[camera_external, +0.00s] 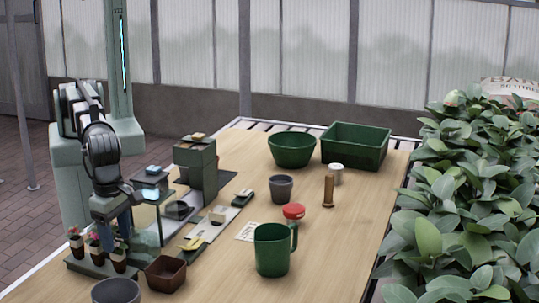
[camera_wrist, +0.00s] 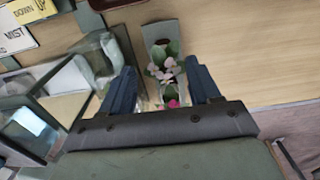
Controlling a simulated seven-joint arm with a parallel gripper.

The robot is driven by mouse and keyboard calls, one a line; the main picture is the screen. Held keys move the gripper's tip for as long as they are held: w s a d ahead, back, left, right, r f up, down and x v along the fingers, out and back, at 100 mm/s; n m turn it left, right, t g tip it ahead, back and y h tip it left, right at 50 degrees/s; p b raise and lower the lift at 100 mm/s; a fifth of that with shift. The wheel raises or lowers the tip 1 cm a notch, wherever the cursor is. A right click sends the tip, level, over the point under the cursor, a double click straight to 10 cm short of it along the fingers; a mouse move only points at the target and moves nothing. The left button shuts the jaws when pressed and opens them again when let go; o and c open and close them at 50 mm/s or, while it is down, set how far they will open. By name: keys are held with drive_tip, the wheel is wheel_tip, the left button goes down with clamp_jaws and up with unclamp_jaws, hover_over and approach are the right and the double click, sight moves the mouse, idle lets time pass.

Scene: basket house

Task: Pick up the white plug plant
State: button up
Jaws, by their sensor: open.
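Several small potted plants stand in a row on a grey tray (camera_external: 75,264) at the table's near left corner. The left one (camera_external: 76,241) has red-pink flowers and the middle one (camera_external: 94,247) has pink flowers. The right plant (camera_external: 118,257) is partly under my gripper (camera_external: 112,229), its flower colour unclear there. In the wrist view, my gripper (camera_wrist: 158,70) is open, its dark blue fingers on either side of a plant with pale pinkish-white flowers (camera_wrist: 163,69). A deep pink flower (camera_wrist: 172,104) shows nearer the palm. I cannot tell whether the fingers touch the pale plant.
A glass-sided box (camera_wrist: 75,85) stands close left of my gripper in the wrist view. A brown square pot (camera_external: 165,273) and a dark round pot (camera_external: 116,291) are near the tray. A green mug (camera_external: 271,252) stands farther right. Bare table lies right of the mug.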

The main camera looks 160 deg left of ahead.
sight(116, 245)
drive_tip(key=shift+w+d+f, duration=0.1)
drive_tip(key=shift+f, duration=1.35)
drive_tip(key=shift+w+d+f, duration=0.1)
drive_tip(key=shift+f, duration=1.3)
drive_tip(key=c, duration=1)
drive_tip(key=shift+r, duration=0.1)
